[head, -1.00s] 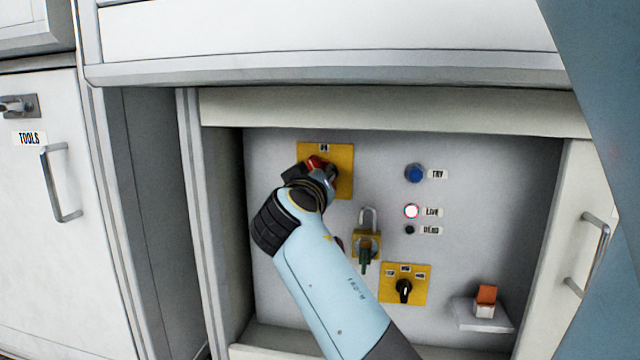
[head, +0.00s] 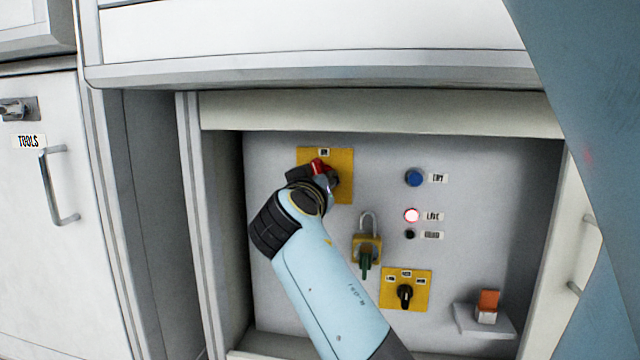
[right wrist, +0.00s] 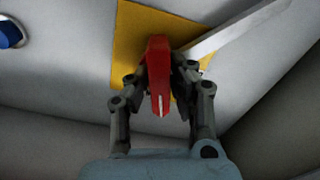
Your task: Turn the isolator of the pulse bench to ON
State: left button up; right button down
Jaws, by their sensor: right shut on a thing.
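The isolator is a red handle (head: 318,166) on a yellow plate (head: 343,165) at the upper left of the grey panel. A small label sits at the plate's top; its text is too small to read surely. My right gripper (head: 318,177) is at the handle and partly hides it. In the right wrist view the red handle (right wrist: 159,80) stands between the two fingers of my right gripper (right wrist: 160,72), which is shut on it, with the yellow plate (right wrist: 130,42) behind. My left gripper is not in view.
A padlock (head: 366,248) with a green key hangs below right. A black selector knob (head: 404,292) is lower. A blue button (head: 414,178), a glowing lamp (head: 412,215) and a dark lamp (head: 410,234) are to the right. A small shelf (head: 484,321) holds an orange-and-white block. Recess walls enclose the panel.

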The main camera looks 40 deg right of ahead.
jog(key=shift+f+m, duration=0.1)
jog(key=shift+m, duration=1.3)
jog(key=c, duration=1.1)
grip_release()
